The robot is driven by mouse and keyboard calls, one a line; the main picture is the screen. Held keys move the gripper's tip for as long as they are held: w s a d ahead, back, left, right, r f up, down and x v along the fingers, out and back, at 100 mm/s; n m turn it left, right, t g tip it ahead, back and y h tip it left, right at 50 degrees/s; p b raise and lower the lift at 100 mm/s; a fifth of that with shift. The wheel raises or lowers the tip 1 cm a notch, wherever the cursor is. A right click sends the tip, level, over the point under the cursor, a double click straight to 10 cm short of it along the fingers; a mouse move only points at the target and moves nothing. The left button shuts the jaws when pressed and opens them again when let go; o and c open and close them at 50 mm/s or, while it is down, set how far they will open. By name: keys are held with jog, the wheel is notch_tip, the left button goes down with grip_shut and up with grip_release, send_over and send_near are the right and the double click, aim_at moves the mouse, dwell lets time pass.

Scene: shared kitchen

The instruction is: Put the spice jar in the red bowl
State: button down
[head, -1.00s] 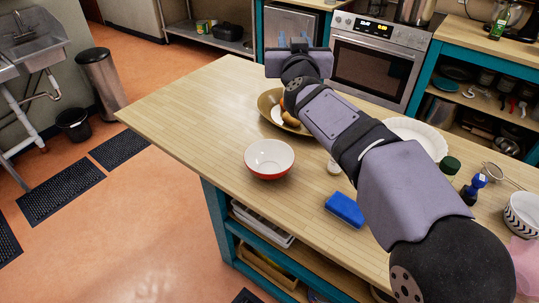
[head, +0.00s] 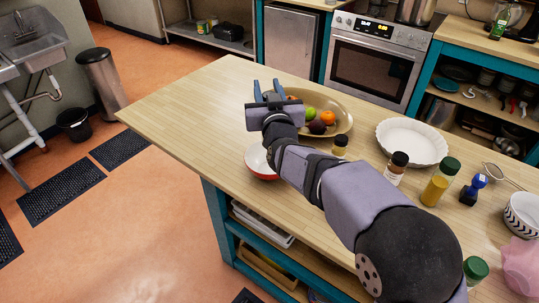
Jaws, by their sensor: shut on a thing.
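The red bowl (head: 257,165), white inside, stands near the table's left front edge, partly hidden behind my arm. My gripper (head: 268,87) is in the air beyond it in the picture, by the left end of the fruit dish. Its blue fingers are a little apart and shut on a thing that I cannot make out. Several capped jars stand on the table: a small dark-capped jar (head: 340,147), a black-capped jar (head: 394,171) and a green-capped yellow jar (head: 437,185) among them. I cannot tell which is the spice jar, or whether it is held.
A tan oval dish (head: 343,121) with fruit lies just right of my gripper. A white fluted dish (head: 412,143), a blue bottle (head: 473,190), a strainer (head: 505,176) and a patterned bowl (head: 522,214) stand to the right. The table's left part is bare.

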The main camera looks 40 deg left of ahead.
notch_tip(320, 180, down, 10)
jog(key=p, duration=0.2)
dwell(0.7)
jog(key=shift+f, duration=0.2)
jog(key=c, duration=1.3)
grip_release()
jog(key=shift+c, duration=0.2)
jog(key=shift+s+d+r, duration=0.1)
jog(key=shift+r, duration=0.1)
jog(key=b+v, duration=0.3)
jog(key=v, duration=0.9)
